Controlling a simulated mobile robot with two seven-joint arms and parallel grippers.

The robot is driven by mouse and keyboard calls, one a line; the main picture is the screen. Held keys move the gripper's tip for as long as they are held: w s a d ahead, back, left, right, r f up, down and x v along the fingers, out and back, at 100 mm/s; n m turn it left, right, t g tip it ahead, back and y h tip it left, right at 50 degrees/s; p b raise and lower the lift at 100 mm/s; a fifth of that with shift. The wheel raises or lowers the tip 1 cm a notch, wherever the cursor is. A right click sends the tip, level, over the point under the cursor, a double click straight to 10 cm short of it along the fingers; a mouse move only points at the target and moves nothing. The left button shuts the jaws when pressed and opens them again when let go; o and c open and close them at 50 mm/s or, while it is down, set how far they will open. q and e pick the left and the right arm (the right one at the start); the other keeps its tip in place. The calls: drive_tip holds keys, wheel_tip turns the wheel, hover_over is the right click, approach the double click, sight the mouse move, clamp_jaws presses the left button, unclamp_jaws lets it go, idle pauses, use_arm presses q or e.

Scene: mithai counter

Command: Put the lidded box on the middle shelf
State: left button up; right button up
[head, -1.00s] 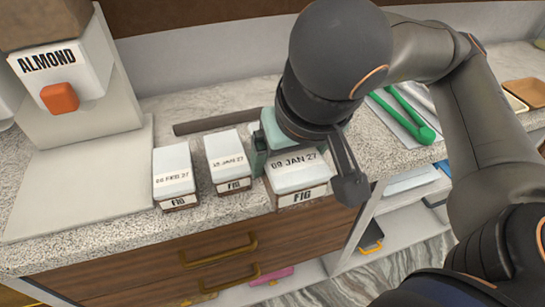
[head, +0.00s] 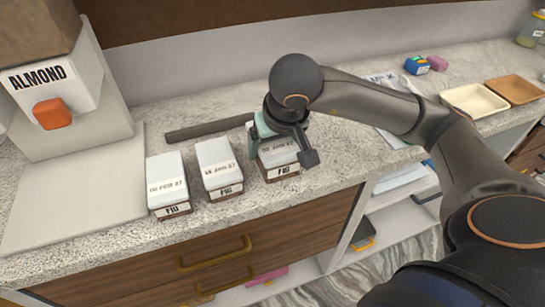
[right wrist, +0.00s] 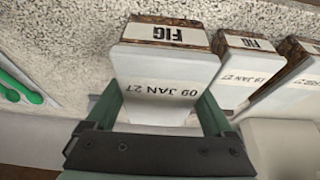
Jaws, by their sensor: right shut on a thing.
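My right gripper (head: 272,138) is shut on a white-topped box (head: 281,157) with a brown base, marked "FIG" and a date. In the right wrist view, the green jaws (right wrist: 150,112) lie on both sides of this box (right wrist: 165,75), which reads "09 JAN 27". The box appears upright at the right end of a row on the counter; its contact with the counter is partly hidden. Two similar fig boxes stand to its left, one in the middle (head: 215,163) and one at the left (head: 167,182). I cannot tell which shelf is the middle one. My left gripper is out of view.
A dark bar (head: 208,128) lies behind the row. An almond dispenser (head: 75,95) stands at the left. Trays (head: 474,101) lie at the far right. Open shelving (head: 390,210) is under the counter, beside wooden drawers (head: 200,265).

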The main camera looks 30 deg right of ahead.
drive_tip(key=x, duration=0.3)
drive_tip(key=shift+s+d+f, duration=0.1)
drive_tip(key=shift+d+f, duration=0.05)
drive_tip(key=shift+f, duration=0.6)
drive_tip(key=shift+f, duration=0.1)
drive_tip(key=shift+f, duration=0.15)
drive_tip(key=o, duration=1.4)
